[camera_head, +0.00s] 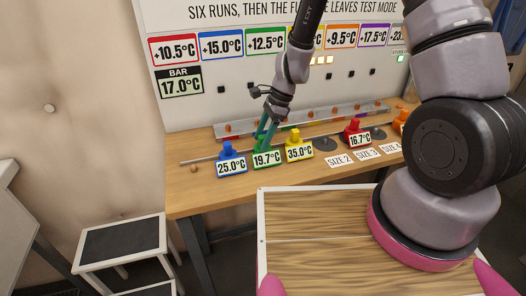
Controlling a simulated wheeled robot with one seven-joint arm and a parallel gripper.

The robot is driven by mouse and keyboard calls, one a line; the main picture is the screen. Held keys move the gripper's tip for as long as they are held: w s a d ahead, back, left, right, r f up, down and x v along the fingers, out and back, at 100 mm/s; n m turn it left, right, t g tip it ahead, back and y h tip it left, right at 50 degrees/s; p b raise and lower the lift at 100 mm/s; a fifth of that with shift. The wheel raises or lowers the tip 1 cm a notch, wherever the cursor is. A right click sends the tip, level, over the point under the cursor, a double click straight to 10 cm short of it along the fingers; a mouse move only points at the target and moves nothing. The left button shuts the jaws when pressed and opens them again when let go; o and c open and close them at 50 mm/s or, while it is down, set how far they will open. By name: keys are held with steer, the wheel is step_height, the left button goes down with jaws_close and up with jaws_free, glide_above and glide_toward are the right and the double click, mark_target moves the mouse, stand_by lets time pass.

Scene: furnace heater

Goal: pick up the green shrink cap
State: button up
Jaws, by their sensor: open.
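A small green piece (267,149), which looks like the green shrink cap, is on the wooden table behind a green-framed 19.7°C label. It stands between a blue piece (228,152) and a yellow piece (297,140). My gripper (266,136) reaches down from above right, its two teal fingers apart at the green piece. The fingers overlap its top in the picture. I cannot tell whether they touch it or stand on either side of it. The upper part of the green piece is partly hidden by the fingers.
A red piece (354,127) with a 16.7°C label and an orange piece (401,117) stand farther right. A long metal rail (345,117) lies behind the row. Dark discs (325,145) and size labels are right of the yellow piece. A stool (122,243) stands left of the table.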

jaws_close()
stand_by(1.4)
